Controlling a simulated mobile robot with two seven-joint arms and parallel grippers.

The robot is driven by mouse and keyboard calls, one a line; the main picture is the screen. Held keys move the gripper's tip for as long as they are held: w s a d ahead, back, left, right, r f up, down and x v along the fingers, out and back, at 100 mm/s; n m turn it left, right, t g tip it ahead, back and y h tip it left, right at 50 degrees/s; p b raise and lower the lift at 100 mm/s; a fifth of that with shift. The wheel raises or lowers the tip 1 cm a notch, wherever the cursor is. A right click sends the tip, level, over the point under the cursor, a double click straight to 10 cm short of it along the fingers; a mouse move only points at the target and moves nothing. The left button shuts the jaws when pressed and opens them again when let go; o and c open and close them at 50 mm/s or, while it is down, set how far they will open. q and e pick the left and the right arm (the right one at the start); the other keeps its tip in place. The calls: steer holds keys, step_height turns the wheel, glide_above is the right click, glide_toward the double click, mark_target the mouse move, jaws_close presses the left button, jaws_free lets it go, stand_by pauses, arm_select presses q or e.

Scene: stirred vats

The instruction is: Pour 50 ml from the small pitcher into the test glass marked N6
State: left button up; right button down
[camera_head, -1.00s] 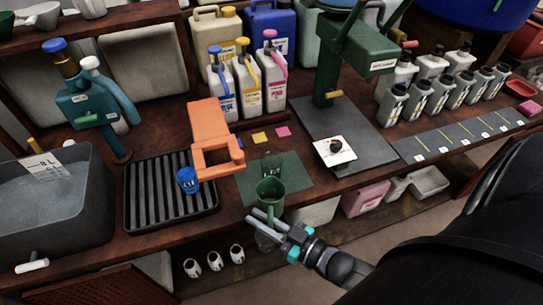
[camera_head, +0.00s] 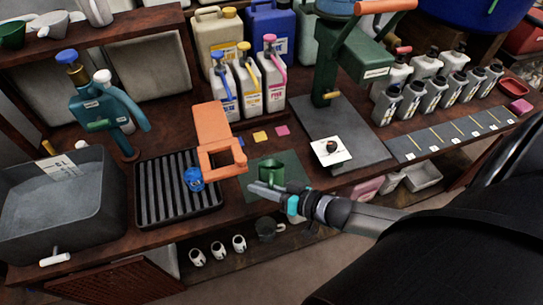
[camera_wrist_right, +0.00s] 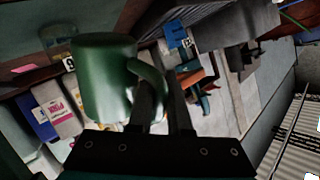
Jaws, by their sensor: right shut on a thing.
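A small green pitcher (camera_head: 267,172) is held by its handle in my right gripper (camera_head: 262,189), above or in front of the dark green mat (camera_head: 292,172) in the head view. In the right wrist view the pitcher (camera_wrist_right: 103,80) fills the left middle, and the fingers (camera_wrist_right: 163,105) are closed at its handle. I cannot see its contents. In the wrist view a clear glass (camera_wrist_right: 58,37) shows behind the pitcher, near a small white label; its mark is not readable. In the head view the pitcher seems to cover that spot. My left gripper is not in view.
A green press-like stand (camera_head: 340,60) and a white card (camera_head: 331,151) are to the right. Several jugs (camera_head: 245,85) stand behind. A grey basin (camera_head: 55,205) is at left.

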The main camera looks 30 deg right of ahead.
steer(key=shift+w+d+r+p, duration=0.15)
steer(key=shift+w+r, duration=0.05)
steer(key=shift+r, duration=0.2)
steer(key=shift+w+d+r+p, duration=0.1)
steer(key=shift+w+r+p, duration=0.1)
steer(key=shift+r, duration=0.2)
step_height(320, 180, up, 9)
steer(key=w+m+g+p, duration=0.1)
steer(key=p, duration=0.4)
steer(key=shift+d+f+m+g+p, duration=0.2)
steer(key=shift+d+m+g+p, duration=0.2)
steer(key=shift+w, duration=0.1)
steer(key=shift+a, duration=0.2)
stand_by(0.3)
steer(key=shift+m+g+y+b, duration=0.3)
steer(key=shift+b, duration=0.35)
stand_by(0.5)
steer(key=shift+f, duration=0.1)
steer(key=shift+a+b, duration=0.1)
steer(key=shift+b, duration=0.2)
stand_by(0.3)
